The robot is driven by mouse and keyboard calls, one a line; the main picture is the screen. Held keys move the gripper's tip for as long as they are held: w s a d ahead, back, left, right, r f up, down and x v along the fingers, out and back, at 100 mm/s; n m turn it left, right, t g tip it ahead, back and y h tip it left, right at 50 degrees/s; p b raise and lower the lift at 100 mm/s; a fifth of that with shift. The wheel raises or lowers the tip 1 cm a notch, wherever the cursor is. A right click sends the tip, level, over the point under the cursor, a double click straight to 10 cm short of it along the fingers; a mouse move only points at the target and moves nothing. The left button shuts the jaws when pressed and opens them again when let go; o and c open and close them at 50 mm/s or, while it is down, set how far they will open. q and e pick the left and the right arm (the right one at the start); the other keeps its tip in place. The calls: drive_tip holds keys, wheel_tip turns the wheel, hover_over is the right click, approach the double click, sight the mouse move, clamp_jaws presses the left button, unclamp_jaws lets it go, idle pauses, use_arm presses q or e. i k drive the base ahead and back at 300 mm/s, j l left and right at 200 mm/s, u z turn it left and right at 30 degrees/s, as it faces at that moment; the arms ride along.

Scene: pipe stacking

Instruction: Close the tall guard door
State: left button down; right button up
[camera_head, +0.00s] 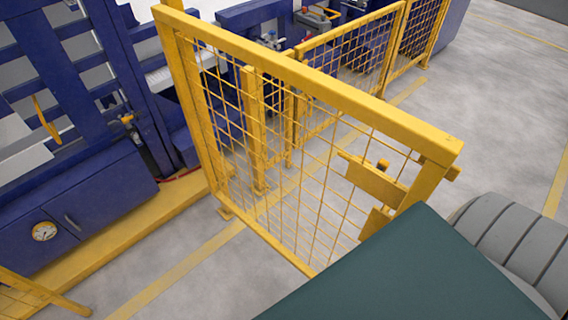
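The tall guard door (312,82) is a yellow framed panel with wire mesh. It stands swung out from the fence line, its post side at the upper left and its free edge toward the lower right. Yellow latch plates (375,183) sit on the mesh near the free edge. A dark green flat surface in the foreground covers the lower right of the door. Neither of my grippers shows in the head view.
Lower yellow mesh fencing (345,55) runs back to the upper right. Blue machinery with a round gauge (45,231) fills the left. A grey ribbed cylindrical shape (515,235) is at the right. Grey floor (490,110) is open at the upper right.

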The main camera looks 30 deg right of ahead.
sight(438, 150)
drive_tip(key=k+l+u, duration=0.2)
drive_tip(key=k+l, duration=0.15)
drive_tip(key=l, duration=0.15)
drive_tip(key=k+l+u, duration=0.2)
drive_tip(key=k+l, duration=0.15)
drive_tip(key=l+u, duration=0.35)
drive_tip(key=l, duration=1.35)
drive_tip(key=k+l, duration=0.15)
drive_tip(key=l, duration=0.15)
drive_tip(key=k+l+u, duration=0.1)
drive_tip(key=k+l, duration=0.05)
drive_tip(key=l, duration=0.1)
